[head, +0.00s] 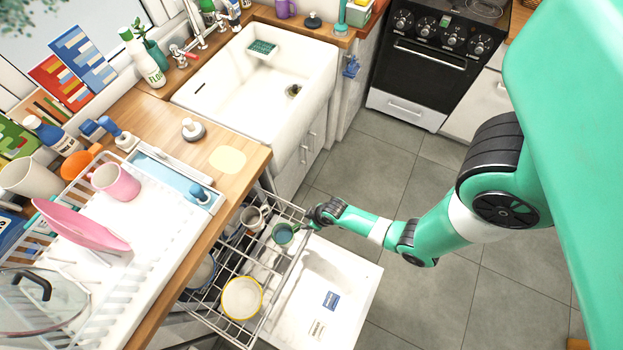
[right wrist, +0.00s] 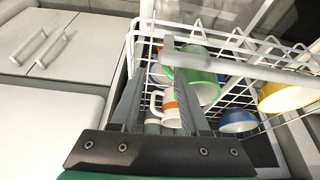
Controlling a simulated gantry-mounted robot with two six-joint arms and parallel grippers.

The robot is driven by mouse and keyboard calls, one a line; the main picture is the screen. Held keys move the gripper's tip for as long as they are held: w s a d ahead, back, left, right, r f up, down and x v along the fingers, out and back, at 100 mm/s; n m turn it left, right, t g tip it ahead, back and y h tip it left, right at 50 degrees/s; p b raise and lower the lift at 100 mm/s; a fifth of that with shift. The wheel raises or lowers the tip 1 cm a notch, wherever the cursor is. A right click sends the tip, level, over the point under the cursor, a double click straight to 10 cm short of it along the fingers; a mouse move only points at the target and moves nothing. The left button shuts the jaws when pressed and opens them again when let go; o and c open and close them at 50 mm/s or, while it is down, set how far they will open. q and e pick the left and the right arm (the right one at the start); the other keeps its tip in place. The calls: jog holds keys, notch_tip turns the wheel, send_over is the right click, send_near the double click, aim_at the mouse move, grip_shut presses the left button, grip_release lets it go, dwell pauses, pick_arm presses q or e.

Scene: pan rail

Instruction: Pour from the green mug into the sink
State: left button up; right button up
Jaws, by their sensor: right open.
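The green mug (head: 284,236) sits in the pulled-out dishwasher rack, near its right side. It also shows in the right wrist view (right wrist: 204,86), partly behind the rack's top wire and my right finger. My right gripper (head: 312,220) is at the rack's right edge, just beside the mug. In the right wrist view its fingers (right wrist: 155,68) are apart with nothing clearly held between them; whether they touch the mug I cannot tell. The white sink (head: 225,82) is at the upper middle, beyond the counter. My left gripper is not in view.
The rack (head: 262,318) also holds a grey-white mug (head: 254,218) and a yellow-rimmed bowl (head: 242,298). The open dishwasher door (head: 345,290) lies below. A dish drainer (head: 165,240) stands on the wooden counter (head: 238,135). A green sponge holder (head: 262,47) is in the sink.

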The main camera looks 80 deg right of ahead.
jog(key=p+v, duration=0.1)
jog(key=v, duration=0.4)
jog(key=shift+s+r, duration=0.1)
jog(key=shift+r, duration=0.2)
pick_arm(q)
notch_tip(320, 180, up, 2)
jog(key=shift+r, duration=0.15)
